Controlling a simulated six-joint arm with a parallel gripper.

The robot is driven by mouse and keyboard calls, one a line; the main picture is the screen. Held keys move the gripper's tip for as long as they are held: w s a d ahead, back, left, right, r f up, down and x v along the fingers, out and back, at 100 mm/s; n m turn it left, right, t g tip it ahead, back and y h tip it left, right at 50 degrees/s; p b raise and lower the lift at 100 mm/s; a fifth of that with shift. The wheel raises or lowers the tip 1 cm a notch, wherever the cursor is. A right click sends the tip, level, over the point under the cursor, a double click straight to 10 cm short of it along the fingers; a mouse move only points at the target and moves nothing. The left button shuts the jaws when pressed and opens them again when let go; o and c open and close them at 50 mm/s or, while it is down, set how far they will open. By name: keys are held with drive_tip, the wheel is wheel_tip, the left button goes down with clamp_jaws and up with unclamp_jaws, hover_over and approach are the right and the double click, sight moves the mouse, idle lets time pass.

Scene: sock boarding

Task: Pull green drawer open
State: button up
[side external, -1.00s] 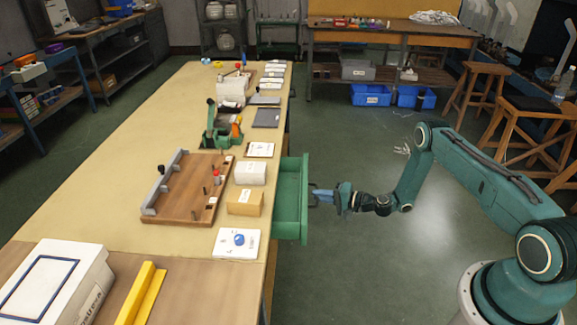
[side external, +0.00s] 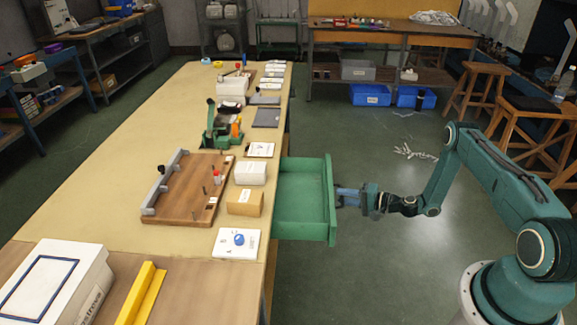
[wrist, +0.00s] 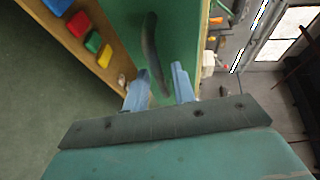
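The green drawer (side external: 302,194) sticks out from the right side of the long workbench, pulled well open, and looks empty inside. My gripper (side external: 342,196) is at the drawer's front face, level with its handle. In the wrist view the dark curved handle (wrist: 150,45) runs down the green front, and its lower end lies between the two blue fingers of my gripper (wrist: 160,82). The fingers stand apart, with a gap visible around the handle. Whether either finger touches the handle is hard to tell.
Open floor lies between the bench and my base. Wooden stools (side external: 530,125) stand at the right.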

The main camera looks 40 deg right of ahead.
drive_tip(key=shift+o, duration=0.2)
drive_tip(key=shift+s+d, duration=0.1)
drive_tip(key=v, duration=0.7)
drive_tip(key=shift+s, duration=0.15)
drive_tip(key=shift+r, duration=0.1)
idle(0.4)
